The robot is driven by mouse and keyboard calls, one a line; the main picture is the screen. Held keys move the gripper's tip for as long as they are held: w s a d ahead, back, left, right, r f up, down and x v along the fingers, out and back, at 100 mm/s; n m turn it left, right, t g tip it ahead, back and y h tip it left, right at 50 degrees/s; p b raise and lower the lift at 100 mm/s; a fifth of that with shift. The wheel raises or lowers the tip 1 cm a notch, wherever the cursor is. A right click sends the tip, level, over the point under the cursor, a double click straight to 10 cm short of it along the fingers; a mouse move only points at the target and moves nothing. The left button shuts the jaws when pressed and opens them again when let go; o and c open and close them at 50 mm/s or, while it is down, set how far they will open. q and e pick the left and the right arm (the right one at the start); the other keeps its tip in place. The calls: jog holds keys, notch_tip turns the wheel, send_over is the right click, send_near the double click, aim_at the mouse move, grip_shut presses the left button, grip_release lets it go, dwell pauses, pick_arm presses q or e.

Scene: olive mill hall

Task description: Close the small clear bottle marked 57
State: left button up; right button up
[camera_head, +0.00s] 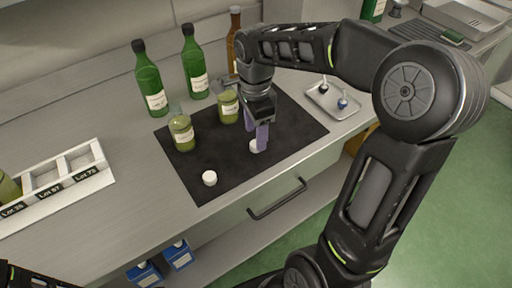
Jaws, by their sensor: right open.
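Two small clear bottles with yellow-green contents stand on the dark mat (290,118). The nearer small bottle (182,136) is at the mat's left side, and the farther small bottle (228,108) is just left of my right wrist. Their label numbers are too small to read. A white cap (209,178) lies at the mat's front left. A second white cap (256,147) is at the fingertips of my right gripper (257,138), which points down, open, over the mat. The fingers partly hide this cap. My left gripper is not visible.
Tall green bottles (149,80) (195,65) and a brown bottle (234,45) stand behind the mat. A white rack (70,185) with lot labels is at left. A metal tray (322,108) with small items is at right. A drawer handle (277,200) juts out in front.

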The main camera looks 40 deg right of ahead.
notch_tip(320, 180, down, 3)
jog(key=shift+f+b, duration=0.2)
jog(key=shift+b, duration=0.65)
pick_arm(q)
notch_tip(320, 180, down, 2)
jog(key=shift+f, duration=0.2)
pick_arm(e)
jog(key=shift+r, duration=0.1)
jog(key=shift+c, duration=0.4)
grip_shut()
